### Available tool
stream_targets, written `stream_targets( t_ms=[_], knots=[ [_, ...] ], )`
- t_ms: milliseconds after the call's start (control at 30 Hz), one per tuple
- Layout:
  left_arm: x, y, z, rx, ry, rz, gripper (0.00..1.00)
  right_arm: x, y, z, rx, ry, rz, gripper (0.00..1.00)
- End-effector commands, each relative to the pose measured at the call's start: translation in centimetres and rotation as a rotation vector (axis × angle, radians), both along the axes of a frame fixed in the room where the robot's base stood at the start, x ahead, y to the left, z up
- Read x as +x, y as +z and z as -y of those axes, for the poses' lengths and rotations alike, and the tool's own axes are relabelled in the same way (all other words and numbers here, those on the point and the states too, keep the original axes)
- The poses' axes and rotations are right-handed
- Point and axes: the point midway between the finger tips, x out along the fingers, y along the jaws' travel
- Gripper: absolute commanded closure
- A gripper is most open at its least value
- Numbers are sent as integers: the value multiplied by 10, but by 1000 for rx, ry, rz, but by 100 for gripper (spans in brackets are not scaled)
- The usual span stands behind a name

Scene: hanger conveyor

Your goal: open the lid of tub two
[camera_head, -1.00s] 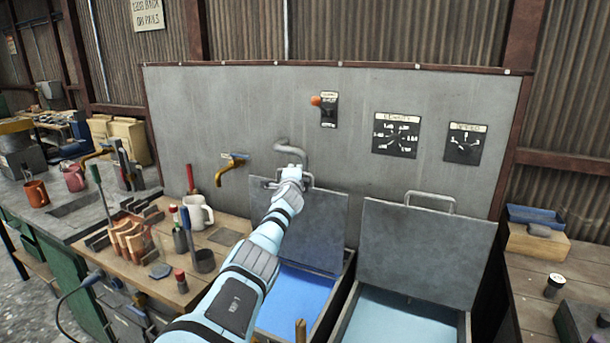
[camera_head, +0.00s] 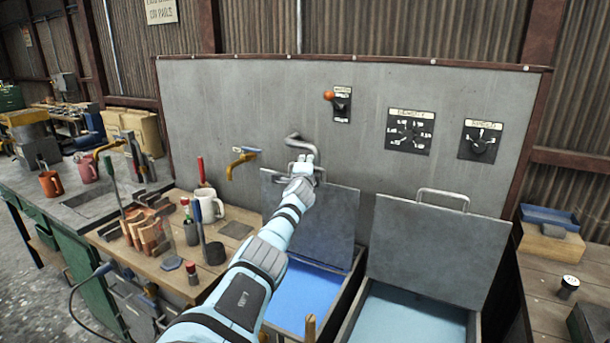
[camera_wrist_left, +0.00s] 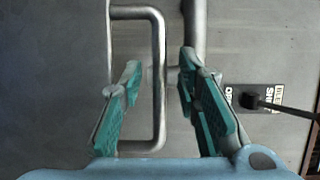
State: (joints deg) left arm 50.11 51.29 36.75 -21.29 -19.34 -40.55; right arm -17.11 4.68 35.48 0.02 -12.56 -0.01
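Two tubs stand below the grey panel, both with hinged grey lids raised. The left tub's lid (camera_head: 330,225) leans back near upright over bright blue liquid (camera_head: 297,298). The right tub's lid (camera_head: 430,245) is raised over pale blue liquid (camera_head: 405,318). I cannot read which is tub two. My left gripper (camera_head: 305,165) is at the top edge of the left lid. In the left wrist view its teal-padded fingers (camera_wrist_left: 160,95) are apart, with the lid's metal handle (camera_wrist_left: 158,60) between them and gaps showing. My right gripper is not in view.
A bent grey pipe (camera_head: 300,143) is close behind my left gripper. A yellow tap (camera_head: 240,165) sits to its left. An orange-knobbed switch (camera_head: 340,100) and dials (camera_head: 408,132) are on the panel. A white mug (camera_head: 208,207) and tools crowd the left bench.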

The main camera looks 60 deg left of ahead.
Motion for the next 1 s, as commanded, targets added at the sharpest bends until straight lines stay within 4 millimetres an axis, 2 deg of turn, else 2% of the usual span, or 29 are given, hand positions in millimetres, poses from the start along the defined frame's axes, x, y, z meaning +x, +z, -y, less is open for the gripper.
stream_targets(
  t_ms=[67, 167, 433, 500, 700, 1000],
  knots=[
    [-6, 1, 5, 9, 1, -4, 70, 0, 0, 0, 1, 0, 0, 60],
    [-11, 0, 22, 4, -14, -10, 70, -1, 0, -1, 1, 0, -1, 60],
    [-48, 4, 74, 2, -18, -16, 70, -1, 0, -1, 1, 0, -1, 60],
    [-56, 6, 80, 2, -12, -12, 70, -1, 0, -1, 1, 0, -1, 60],
    [-64, 6, 94, -4, -12, -8, 70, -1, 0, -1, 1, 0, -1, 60],
    [-64, 6, 94, -5, -12, -5, 70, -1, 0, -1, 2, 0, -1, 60]
  ],
)
